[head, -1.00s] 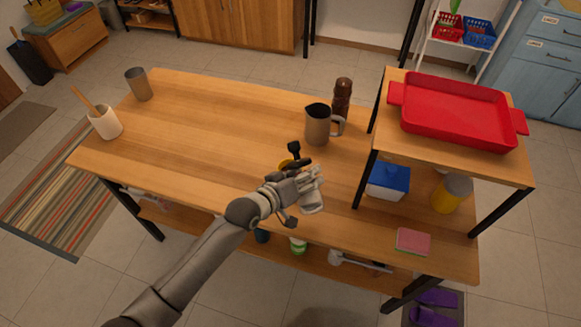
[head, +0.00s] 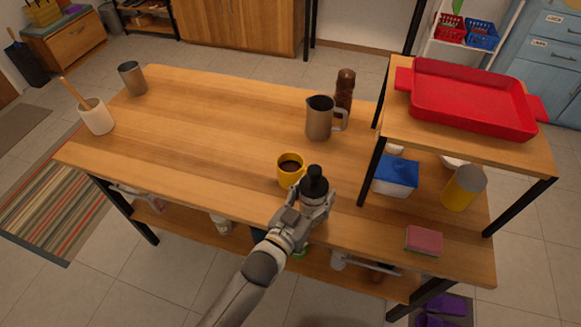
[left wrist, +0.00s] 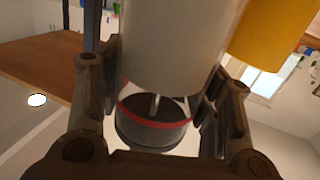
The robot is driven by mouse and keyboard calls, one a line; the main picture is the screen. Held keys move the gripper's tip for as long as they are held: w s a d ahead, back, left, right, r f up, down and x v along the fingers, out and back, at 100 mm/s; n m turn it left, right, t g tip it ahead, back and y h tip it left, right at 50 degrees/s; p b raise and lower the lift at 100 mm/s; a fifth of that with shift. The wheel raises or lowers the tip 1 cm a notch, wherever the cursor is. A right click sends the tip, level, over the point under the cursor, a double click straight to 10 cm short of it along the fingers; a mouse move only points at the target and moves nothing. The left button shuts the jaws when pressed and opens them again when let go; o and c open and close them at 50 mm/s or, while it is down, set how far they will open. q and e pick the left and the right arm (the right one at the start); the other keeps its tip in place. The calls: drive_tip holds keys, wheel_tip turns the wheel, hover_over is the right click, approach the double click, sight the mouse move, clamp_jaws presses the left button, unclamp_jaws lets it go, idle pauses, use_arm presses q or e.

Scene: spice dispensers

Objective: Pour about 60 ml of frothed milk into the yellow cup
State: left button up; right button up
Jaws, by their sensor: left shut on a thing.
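The yellow cup (head: 290,170) stands upright on the wooden table with dark liquid in it. It also shows in the left wrist view (left wrist: 272,32), at the upper right. My left gripper (head: 316,205) is shut on a black-topped container (head: 315,183) at the cup's right, near the table's front edge. In the left wrist view this container is a pale cylinder (left wrist: 172,45) with a dark end and a red ring, between the fingers. A metal pitcher (head: 319,120) with a handle stands behind the cup; its contents are not clear. My right gripper is not in view.
A brown pepper mill (head: 345,88) stands behind the pitcher. At the right a raised shelf bears a red tray (head: 470,100), with a blue-lidded box (head: 396,176) beneath it. A pink sponge (head: 423,240) lies at the front right. The table's left middle is clear.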

sight(316, 184)
use_arm(q)
drive_tip(key=shift+s+f, duration=0.1)
drive_tip(key=shift+d+m, duration=0.1)
drive_tip(key=shift+m, duration=0.2)
wheel_tip(316, 184, up, 5)
drive_tip(key=p, duration=0.4)
drive_tip(key=shift+s, duration=0.1)
